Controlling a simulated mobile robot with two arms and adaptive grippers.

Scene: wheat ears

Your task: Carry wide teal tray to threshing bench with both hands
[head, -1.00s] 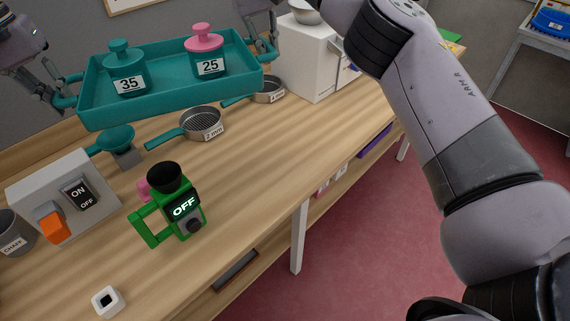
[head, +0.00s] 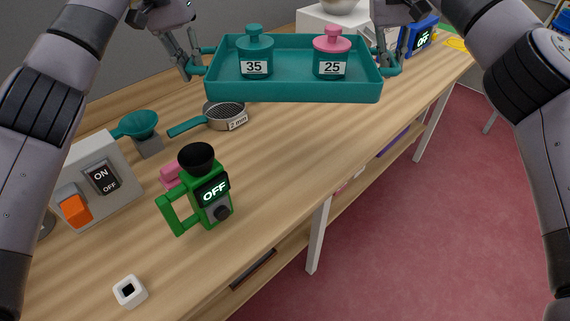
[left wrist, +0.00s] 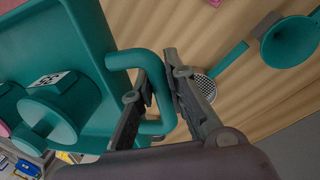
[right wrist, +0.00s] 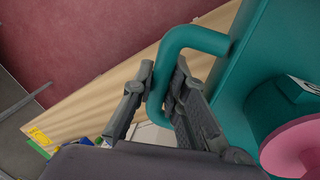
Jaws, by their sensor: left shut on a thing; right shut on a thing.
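The wide teal tray (head: 290,91) is held up level above the wooden bench (head: 290,150) in the head view. It carries a teal weight marked 35 (head: 255,52) and a pink-topped weight marked 25 (head: 331,52), both upright. My left gripper (head: 192,72) is shut on the tray's left handle, which shows between the fingers in the left wrist view (left wrist: 157,90). My right gripper (head: 392,68) is shut on the right handle, seen also in the right wrist view (right wrist: 160,90). Whether this bench is the threshing bench I cannot tell.
On the bench are a green device reading OFF (head: 210,195), a grey switch box (head: 120,190), a teal funnel (head: 137,124), a 2 mm sieve (head: 225,115) and a small white block (head: 130,291). A blue device (head: 420,38) stands at the far right. Red floor (head: 420,230) is open.

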